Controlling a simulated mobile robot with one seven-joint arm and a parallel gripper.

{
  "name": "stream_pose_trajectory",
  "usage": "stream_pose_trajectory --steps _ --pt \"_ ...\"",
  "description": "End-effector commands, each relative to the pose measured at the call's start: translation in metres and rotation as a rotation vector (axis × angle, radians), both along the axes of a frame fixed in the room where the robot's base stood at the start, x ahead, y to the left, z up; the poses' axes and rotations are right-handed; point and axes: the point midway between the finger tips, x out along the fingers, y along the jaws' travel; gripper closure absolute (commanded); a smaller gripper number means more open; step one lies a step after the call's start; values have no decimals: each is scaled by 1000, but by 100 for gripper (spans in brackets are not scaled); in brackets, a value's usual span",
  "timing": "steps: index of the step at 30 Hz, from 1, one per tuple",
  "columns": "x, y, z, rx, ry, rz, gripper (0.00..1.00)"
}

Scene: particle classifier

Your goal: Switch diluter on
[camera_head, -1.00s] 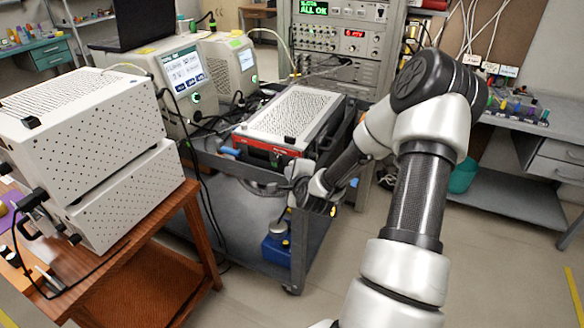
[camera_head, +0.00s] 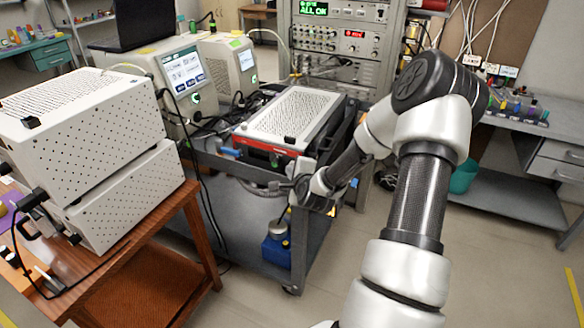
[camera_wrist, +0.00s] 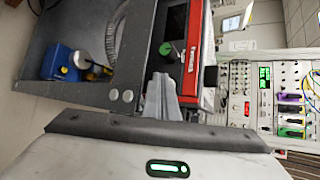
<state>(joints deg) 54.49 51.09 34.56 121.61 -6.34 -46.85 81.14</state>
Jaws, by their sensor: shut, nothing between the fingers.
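A box with a perforated light top (camera_head: 293,113) and a red front sits on the grey cart. I cannot read a diluter label on it. In the wrist view its red front panel (camera_wrist: 193,58) carries white lettering and a dark recessed area with a green round knob (camera_wrist: 165,48) and a small lever-like part beside it. My gripper (camera_wrist: 160,80) is shut and empty, its grey fingers pointing at the front of this box close to the knob. I cannot tell whether they touch. In the head view my gripper (camera_head: 302,168) is small and partly hidden by my wrist.
The cart's edge (camera_wrist: 119,88) lies close to my fingers. A blue container (camera_head: 277,250) stands on the lower shelf. Two white perforated boxes (camera_head: 85,110) stand on the wooden table at left. A rack of instruments (camera_head: 340,60) stands behind.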

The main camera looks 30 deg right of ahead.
Motion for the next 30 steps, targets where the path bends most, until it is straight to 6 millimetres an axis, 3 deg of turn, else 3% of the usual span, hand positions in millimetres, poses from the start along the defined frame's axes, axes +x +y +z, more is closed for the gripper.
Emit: stream_pose_trajectory --steps 30 --pt "5 -7 0 -1 -1 -2 100"
